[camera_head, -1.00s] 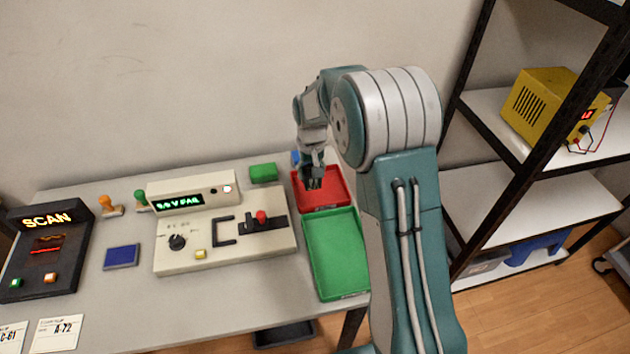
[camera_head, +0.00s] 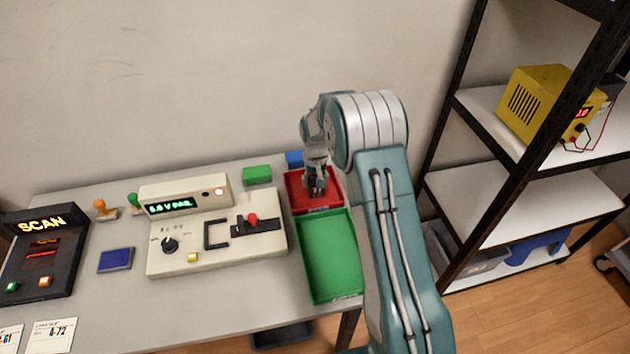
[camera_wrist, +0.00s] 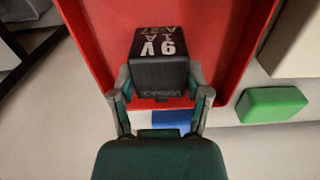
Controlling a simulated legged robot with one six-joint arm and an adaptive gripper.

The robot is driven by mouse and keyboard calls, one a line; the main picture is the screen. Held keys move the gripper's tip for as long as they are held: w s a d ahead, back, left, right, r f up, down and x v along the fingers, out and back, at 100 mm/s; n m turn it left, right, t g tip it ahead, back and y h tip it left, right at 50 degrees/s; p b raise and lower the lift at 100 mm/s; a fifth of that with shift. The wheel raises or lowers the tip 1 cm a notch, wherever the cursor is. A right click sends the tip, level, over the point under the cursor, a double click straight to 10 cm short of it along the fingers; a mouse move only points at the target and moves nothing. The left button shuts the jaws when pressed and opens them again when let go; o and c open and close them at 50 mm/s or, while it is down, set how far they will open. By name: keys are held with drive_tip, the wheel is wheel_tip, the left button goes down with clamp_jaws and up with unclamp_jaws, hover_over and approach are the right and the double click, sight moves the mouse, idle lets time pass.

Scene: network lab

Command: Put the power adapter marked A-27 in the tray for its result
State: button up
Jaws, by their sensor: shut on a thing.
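A black power adapter (camera_wrist: 158,72) marked 9V, 1A and A-27 sits between the fingers of my gripper (camera_wrist: 160,97) in the wrist view. My gripper is shut on it. The red tray (camera_wrist: 100,25) lies beneath the adapter. In the head view my gripper (camera_head: 317,190) points down within the outline of the red tray (camera_head: 296,196). Whether the adapter touches the tray floor I cannot tell. The green tray (camera_head: 330,255) looks empty, in front of the red one. The tester (camera_head: 220,262) stands left, its green display (camera_head: 171,206) lit but not clearly legible.
The scanner (camera_head: 40,245), a blue pad (camera_head: 115,259), two stamps and label cards are at the left. A shelf with a yellow supply (camera_head: 540,100) stands right.

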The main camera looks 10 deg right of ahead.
sight(312, 180)
drive_tip(key=o, duration=1.1)
drive_tip(key=shift+a+f, duration=0.1)
drive_tip(key=shift+o, duration=0.8)
drive_tip(key=shift+a, duration=0.55)
drive_tip(key=shift+d, duration=0.25)
drive_tip(key=shift+d+r, duration=0.1)
drive_tip(key=shift+r, duration=0.35)
drive_tip(key=s+r+t, duration=0.1)
drive_tip(key=s+r, duration=0.3)
drive_tip(key=r, duration=0.7)
drive_tip(key=s+r, duration=0.3)
drive_tip(key=r, duration=0.8)
drive_tip(key=s+r+t, duration=0.2)
drive_tip(key=s+r, duration=0.2)
drive_tip(key=s, duration=0.5)
drive_tip(key=s+r+t, duration=0.1)
drive_tip(key=s+r, duration=0.4)
drive_tip(key=s, duration=0.4)
drive_tip(key=s+f+t, duration=0.1)
drive_tip(key=s+f, duration=0.1)
drive_tip(key=s, duration=0.8)
drive_tip(key=shift+s+f+t, duration=0.15)
drive_tip(key=shift+t, duration=0.15)
